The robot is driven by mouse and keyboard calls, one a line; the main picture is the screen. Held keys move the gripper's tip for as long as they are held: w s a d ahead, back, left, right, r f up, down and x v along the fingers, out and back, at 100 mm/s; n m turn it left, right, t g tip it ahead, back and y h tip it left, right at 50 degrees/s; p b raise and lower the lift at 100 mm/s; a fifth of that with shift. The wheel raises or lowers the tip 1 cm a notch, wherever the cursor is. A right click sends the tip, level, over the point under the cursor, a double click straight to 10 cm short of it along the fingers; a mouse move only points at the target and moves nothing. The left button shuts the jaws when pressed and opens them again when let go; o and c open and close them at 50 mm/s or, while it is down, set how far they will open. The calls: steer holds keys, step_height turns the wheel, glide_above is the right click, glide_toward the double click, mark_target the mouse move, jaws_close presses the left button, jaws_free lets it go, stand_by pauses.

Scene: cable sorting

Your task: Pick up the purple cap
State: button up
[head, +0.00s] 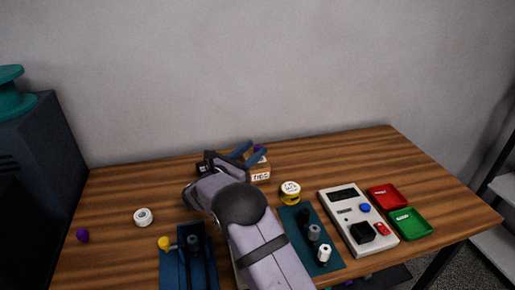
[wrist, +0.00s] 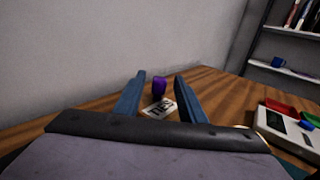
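My gripper (head: 248,154) is open, with its two blue fingers spread at the back of the table. In the wrist view a small purple cylindrical piece, apparently a cap (wrist: 159,86), shows between the fingers (wrist: 158,80), with a gap on each side. It stands at a box labelled TIES (wrist: 160,108); whether it is in or behind the box is unclear. In the head view the purple piece (head: 258,148) is partly hidden by a finger, above the labelled box (head: 261,173). Another purple round piece (head: 83,235) lies at the table's left end.
A white tape roll (head: 143,217) and a yellow-and-white roll (head: 290,192) sit on the table. A teal mat (head: 299,222) with dark posts, a white device (head: 340,212), a red tray (head: 387,192) and a green tray (head: 408,232) are at right. The wall is close behind.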

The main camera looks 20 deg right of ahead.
mark_target(256, 148)
steer(key=v, duration=0.4)
steer(key=shift+w+f+b, duration=0.1)
steer(key=shift+b, duration=0.25)
step_height(256, 148, up, 8)
steer(key=shift+s+a, duration=0.2)
steer(key=shift+s, duration=0.05)
steer(key=o, duration=1)
steer(key=shift+o, duration=0.2)
